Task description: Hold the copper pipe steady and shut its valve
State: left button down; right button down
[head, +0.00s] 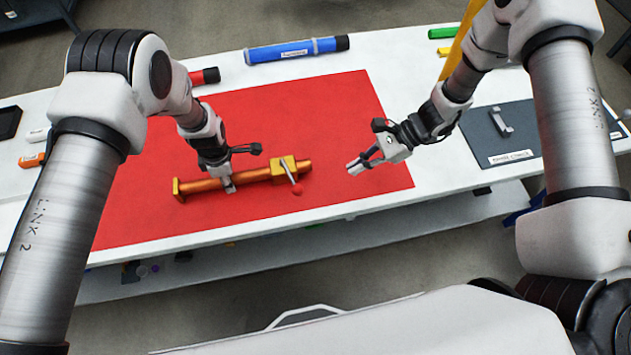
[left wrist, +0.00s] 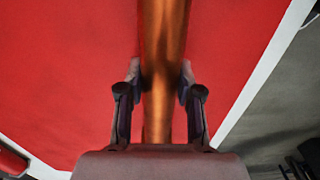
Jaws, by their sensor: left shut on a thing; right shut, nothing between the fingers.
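The copper pipe (head: 254,174) lies on the red mat (head: 320,110). Its valve (head: 284,167) is a yellow block near the right end, with a lever that slants toward the front edge and ends in a red knob (head: 297,190). My left gripper (head: 229,187) is shut on the pipe, left of the valve. In the left wrist view the pipe (left wrist: 163,60) runs between the two fingers. My right gripper (head: 355,168) is shut and empty, to the right of the valve and apart from it. The valve is not seen in the left wrist view.
A blue tube (head: 295,50) lies behind the mat. A red tube (head: 205,76) shows behind my left arm. A dark grey pad (head: 540,120) with a small grey part is at the right. The white table's front edge (head: 330,215) runs close before the pipe. Bare mat lies between valve and right gripper.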

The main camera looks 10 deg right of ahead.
aim_at(290, 177)
jog(key=x, duration=0.7)
jog(key=shift+a+f, duration=0.2)
jog(key=shift+a, duration=0.1)
jog(key=a, duration=0.3)
jog(key=shift+a+r, duration=0.15)
jog(key=shift+a, duration=0.55)
jog(key=shift+s, duration=0.1)
jog(key=shift+s+a, duration=0.35)
jog(key=shift+a, duration=0.3)
jog(key=shift+s+a, duration=0.35)
jog(key=shift+a, duration=0.35)
jog(key=shift+d, duration=0.1)
